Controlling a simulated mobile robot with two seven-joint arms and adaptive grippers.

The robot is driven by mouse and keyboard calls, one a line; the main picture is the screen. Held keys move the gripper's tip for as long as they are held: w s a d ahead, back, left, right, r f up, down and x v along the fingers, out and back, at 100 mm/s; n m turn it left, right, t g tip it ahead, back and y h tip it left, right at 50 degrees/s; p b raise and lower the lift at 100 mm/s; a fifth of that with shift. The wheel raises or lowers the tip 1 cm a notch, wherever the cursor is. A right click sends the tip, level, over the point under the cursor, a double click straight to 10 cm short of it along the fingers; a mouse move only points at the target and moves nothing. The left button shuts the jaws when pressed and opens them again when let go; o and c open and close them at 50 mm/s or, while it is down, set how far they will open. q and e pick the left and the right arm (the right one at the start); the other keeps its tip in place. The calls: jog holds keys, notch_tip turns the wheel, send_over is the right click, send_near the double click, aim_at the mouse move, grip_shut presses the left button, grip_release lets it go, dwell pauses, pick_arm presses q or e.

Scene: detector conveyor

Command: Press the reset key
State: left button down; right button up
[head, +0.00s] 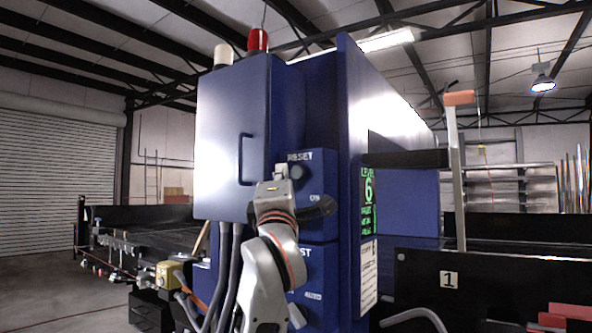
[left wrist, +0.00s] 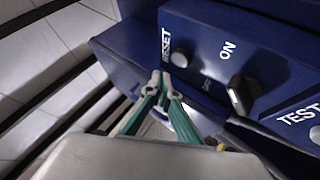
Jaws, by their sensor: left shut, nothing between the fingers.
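The reset key (head: 297,171) is a small dark round button under the RESET label on the blue control box. In the left wrist view the key (left wrist: 180,58) is a grey round cap beside the RESET lettering. My left gripper (head: 282,172) is in front of the box, close to the key's left side in the head view. In the left wrist view its green-sided fingers (left wrist: 161,77) are shut and empty, with the tips just below and left of the key. Whether they touch the panel I cannot tell. My right gripper is not in view.
A rotary knob (left wrist: 243,93) with ON lettering sits right of the key, and a TEST label is farther right. A green lit display (head: 368,195) is to the right.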

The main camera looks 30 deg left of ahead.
pick_arm(q)
jog(key=s+p, duration=0.1)
jog(key=s, duration=0.2)
jog(key=shift+a, duration=0.1)
dwell(0.8)
notch_tip(320, 180, down, 13)
jog(key=a+m+g+y, duration=0.1)
jog(key=y, duration=0.4)
jog(key=s+d+f+m+h, duration=0.1)
jog(key=d+f+m+h, duration=0.6)
jog(key=f, duration=0.6)
jog(key=d+f+m+h, duration=0.4)
jog(key=f+m+h, duration=0.3)
jog(key=f+m, duration=0.45)
jog(key=s+d+f+m+h, duration=0.1)
jog(key=d+f+m+h, duration=0.55)
jog(key=f, duration=0.75)
jog(key=s+f+m+g, duration=0.1)
jog(key=s+f+g, duration=0.2)
jog(key=s+f, duration=0.3)
jog(key=s+f+m+g, duration=0.1)
jog(key=s+f+g, duration=0.2)
jog(key=s+f, duration=0.4)
jog(key=s+f+m+g, duration=0.1)
jog(key=s+f+g, duration=0.2)
jog(key=f, duration=1.6)
jog(key=s, duration=0.4)
jog(key=shift+s+d+f+m+g, duration=0.15)
jog(key=shift+f+m+g, duration=0.15)
jog(key=shift+m, duration=0.1)
